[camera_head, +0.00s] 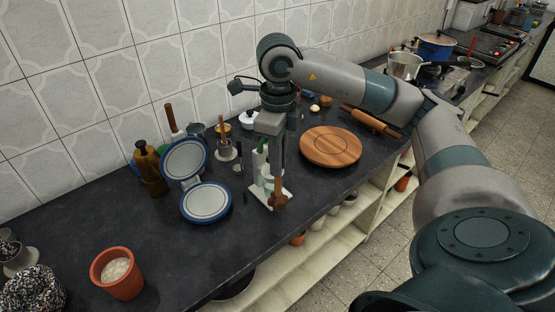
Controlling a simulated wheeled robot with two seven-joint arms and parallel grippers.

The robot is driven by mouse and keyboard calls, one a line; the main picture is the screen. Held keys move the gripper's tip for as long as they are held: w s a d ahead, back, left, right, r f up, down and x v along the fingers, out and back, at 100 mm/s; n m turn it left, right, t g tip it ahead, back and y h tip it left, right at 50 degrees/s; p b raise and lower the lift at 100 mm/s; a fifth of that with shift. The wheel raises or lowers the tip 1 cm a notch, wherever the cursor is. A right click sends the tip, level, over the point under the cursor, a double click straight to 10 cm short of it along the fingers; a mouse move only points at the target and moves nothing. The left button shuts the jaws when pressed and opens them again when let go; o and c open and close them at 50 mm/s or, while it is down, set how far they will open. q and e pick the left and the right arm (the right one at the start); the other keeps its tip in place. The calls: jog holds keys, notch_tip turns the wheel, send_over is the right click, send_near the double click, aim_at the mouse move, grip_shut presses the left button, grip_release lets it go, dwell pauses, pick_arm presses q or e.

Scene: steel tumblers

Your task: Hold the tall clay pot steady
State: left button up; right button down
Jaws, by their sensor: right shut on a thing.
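My right gripper (277,182) points straight down near the front edge of the dark counter. Its fingers are shut on a small reddish-brown thing (278,198), of which only part shows. I cannot tell whether this is the tall clay pot. An orange clay pot (120,281) with white contents stands upright at the front left of the counter, well apart from the gripper. My left gripper is out of view.
A white stand (287,190) is right by the gripper. A blue-rimmed plate (206,202) lies to its left, and a round wooden board (331,147) to its right. A rolling pin (370,121) lies farther back. The counter between the orange pot and plate is mostly clear.

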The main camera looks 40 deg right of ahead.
jog(key=w+a+r+n+p, duration=0.1)
jog(key=w+a+p, duration=0.15)
jog(key=a, duration=0.35)
jog(key=w+a+r+p, duration=0.1)
jog(key=w+a+r, duration=0.1)
jog(key=w+a, duration=0.35)
jog(key=w+a+r+n+p, duration=0.1)
jog(key=a+p, duration=0.1)
jog(key=a, duration=0.6)
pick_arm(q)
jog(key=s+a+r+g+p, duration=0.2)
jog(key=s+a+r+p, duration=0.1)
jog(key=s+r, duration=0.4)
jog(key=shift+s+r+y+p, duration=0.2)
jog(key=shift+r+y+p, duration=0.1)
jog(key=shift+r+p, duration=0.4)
pick_arm(e)
jog(key=a+r+n, duration=0.1)
jog(key=a+r, duration=0.2)
jog(key=a, duration=0.7)
jog(key=w+a+r+n, duration=0.1)
jog(key=a+r, duration=0.2)
jog(key=a, duration=0.7)
jog(key=shift+w+a, duration=0.15)
jog(key=shift+a, duration=0.25)
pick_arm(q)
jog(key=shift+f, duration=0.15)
